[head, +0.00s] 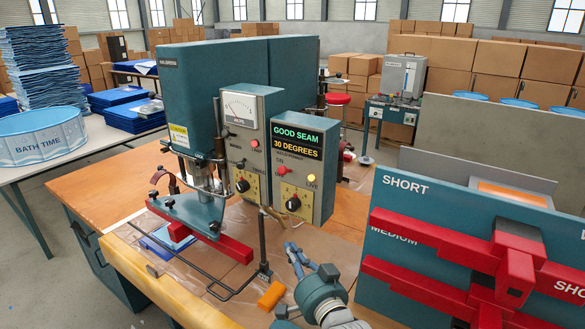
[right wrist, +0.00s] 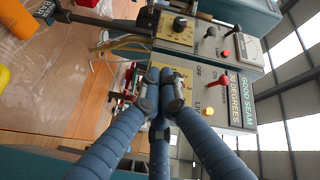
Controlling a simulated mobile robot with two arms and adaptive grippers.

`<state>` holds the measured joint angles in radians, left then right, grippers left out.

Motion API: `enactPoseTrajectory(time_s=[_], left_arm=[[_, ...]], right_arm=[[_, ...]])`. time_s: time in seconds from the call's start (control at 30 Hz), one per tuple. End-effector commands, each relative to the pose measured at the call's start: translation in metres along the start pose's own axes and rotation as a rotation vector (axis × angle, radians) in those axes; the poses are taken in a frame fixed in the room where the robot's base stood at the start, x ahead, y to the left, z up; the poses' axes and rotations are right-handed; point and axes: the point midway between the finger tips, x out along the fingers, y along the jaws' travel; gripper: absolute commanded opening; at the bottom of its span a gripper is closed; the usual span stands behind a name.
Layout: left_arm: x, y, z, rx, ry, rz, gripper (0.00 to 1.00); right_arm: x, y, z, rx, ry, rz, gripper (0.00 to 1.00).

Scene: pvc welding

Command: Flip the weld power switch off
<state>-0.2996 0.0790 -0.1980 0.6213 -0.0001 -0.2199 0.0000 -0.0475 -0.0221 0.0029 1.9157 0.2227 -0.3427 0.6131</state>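The control box (head: 303,170) has a display reading GOOD SEAM, 30 DEGREES. A red lever switch (head: 283,170) is on its front below the ON label, with a yellow LIVE lamp (head: 311,178) to its right. In the right wrist view, turned sideways, the red lever (right wrist: 222,82) leans toward the display side and the yellow lamp (right wrist: 208,111) is beside it. My right gripper (head: 293,250) is below and in front of the box, apart from the switch. Its blue fingers (right wrist: 161,90) are drawn together with nothing visible between them. My left gripper is out of view.
The teal welding machine (head: 210,90) with a meter panel (head: 241,125) stands left of the box. A rack (head: 400,245) holding red parts (head: 440,240) is close on the right. An orange block (head: 271,296) and bent rod lie near the bench front.

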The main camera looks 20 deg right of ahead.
Motion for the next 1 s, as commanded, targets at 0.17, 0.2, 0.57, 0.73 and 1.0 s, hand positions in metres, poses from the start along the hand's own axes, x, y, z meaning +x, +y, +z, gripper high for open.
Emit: enactPoseTrajectory(time_s=[0.17,0.2,0.57,0.73,1.0], left_arm=[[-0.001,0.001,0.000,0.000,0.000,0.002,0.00],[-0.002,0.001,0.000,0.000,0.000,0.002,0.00],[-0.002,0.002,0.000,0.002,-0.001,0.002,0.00],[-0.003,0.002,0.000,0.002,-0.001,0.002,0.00],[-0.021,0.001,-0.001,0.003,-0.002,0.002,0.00]], right_arm=[[0.023,-0.051,-0.081,0.223,0.235,-0.182,0.00],[0.024,-0.058,-0.092,0.253,0.266,-0.209,0.00],[0.024,-0.070,-0.116,0.321,0.333,-0.270,0.00],[0.026,-0.071,-0.117,0.319,0.332,-0.270,0.00],[0.060,-0.082,-0.133,0.316,0.332,-0.270,0.00]])
